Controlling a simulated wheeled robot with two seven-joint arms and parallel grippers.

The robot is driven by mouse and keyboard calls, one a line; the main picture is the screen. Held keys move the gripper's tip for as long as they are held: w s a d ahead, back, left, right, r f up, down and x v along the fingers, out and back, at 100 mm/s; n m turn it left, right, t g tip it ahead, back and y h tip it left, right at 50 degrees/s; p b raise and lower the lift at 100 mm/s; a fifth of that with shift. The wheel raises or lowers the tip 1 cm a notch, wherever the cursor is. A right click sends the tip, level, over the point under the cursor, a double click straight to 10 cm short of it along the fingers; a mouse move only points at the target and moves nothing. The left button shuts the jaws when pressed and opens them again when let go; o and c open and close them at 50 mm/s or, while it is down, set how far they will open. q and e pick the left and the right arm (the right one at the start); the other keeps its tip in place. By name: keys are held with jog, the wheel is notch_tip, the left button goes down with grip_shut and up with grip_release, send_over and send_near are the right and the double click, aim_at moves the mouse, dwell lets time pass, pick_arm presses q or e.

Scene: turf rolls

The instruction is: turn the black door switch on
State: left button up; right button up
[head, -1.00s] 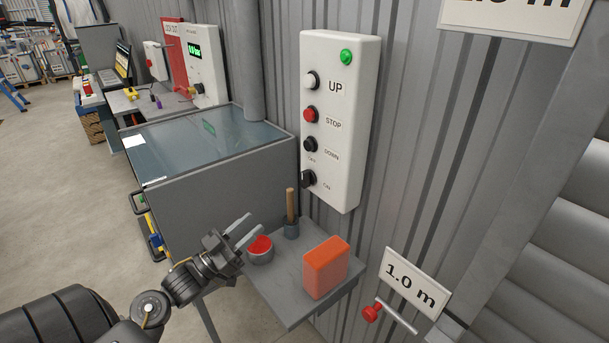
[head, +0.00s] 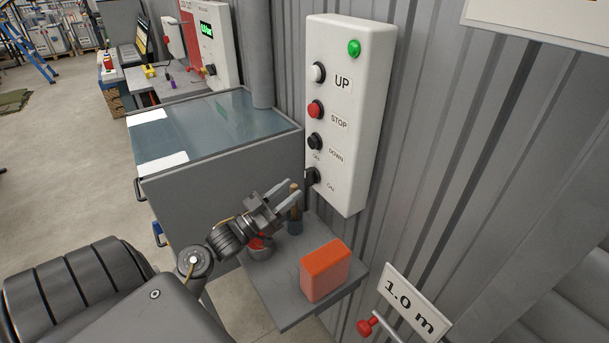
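The black door switch (head: 312,177) is a small rotary knob at the bottom of the white control box (head: 352,115) on the corrugated wall. OFF is printed above it and ON to its lower right. I cannot tell for sure which mark the knob points at. My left gripper (head: 290,192) is open and empty, its two grey fingers pointing up and right toward the knob. It is just left of and below the switch in the picture and looks apart from it. My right gripper is not in view.
Below the box a small grey shelf (head: 270,300) holds an orange block (head: 325,270), a red-topped tin (head: 259,250) and a wooden-handled tool (head: 295,222), both partly hidden by my gripper. A grey cabinet (head: 205,200) stands left. A red-handled lever (head: 369,326) is at lower right.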

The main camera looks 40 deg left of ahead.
aim_at(305, 178)
pick_arm(q)
jog(key=p+x, duration=0.1)
jog(key=x, duration=0.3)
jog(key=shift+w+r, duration=0.1)
jog(key=shift+r, duration=0.1)
jog(key=shift+w+d+r, duration=0.1)
jog(key=shift+w+d, duration=0.1)
jog(key=shift+w, duration=0.35)
grip_shut()
